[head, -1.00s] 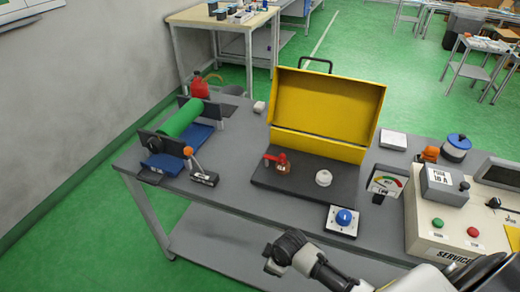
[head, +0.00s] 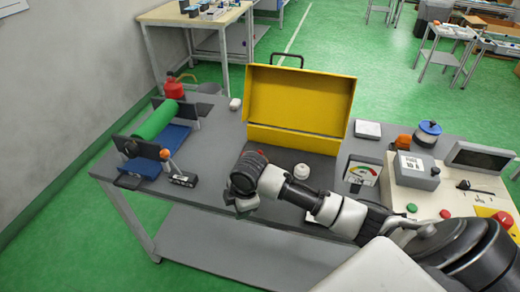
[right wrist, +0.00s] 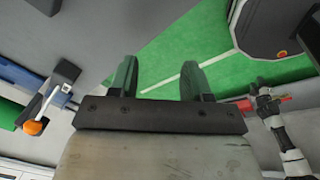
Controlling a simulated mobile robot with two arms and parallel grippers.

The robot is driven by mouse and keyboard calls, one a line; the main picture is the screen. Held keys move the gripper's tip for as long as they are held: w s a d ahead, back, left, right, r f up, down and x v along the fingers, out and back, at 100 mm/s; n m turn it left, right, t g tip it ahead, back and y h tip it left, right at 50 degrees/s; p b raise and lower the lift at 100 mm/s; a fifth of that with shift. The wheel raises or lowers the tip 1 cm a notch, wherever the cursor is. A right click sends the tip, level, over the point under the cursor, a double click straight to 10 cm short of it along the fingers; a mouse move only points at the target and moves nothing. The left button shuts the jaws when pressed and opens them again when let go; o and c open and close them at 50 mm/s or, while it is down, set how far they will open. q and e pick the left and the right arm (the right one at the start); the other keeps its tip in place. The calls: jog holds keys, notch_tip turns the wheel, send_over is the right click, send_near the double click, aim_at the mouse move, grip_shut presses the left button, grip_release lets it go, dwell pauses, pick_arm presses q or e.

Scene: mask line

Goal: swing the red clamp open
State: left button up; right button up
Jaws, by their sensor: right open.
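The red clamp (head: 262,153) is mostly hidden behind my right wrist in the head view; only a bit of red shows above it. It sits on a dark base plate in front of the yellow box. My right gripper (head: 238,209) is over the table's front part, nearer me than the clamp in the picture. In the right wrist view the right gripper (right wrist: 171,80) has its fingers apart with nothing between them. A black, white and red arm end, apparently my left gripper (right wrist: 265,101), shows small at the right of that view; its jaw state is unclear.
The open yellow box (head: 300,100) stands behind the plate. A white knob (head: 301,171) is right of my wrist. An orange-knobbed lever (head: 180,178) and green roller (head: 154,120) are left. A service panel (head: 440,200) is right. Bare table lies left of my gripper.

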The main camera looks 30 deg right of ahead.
jog(key=w+d+r+n, duration=0.2)
jog(key=w+d+r, duration=0.4)
jog(key=w+d, duration=0.15)
jog(key=n+h, duration=0.1)
send_near(260, 151)
jog(key=f, duration=0.3)
jog(key=w+f, duration=0.1)
jog(key=f, duration=0.2)
jog(key=f+p, duration=0.1)
jog(key=f, duration=0.2)
jog(key=shift+w+a+f, duration=0.15)
jog(key=shift+w, duration=0.25)
grip_shut()
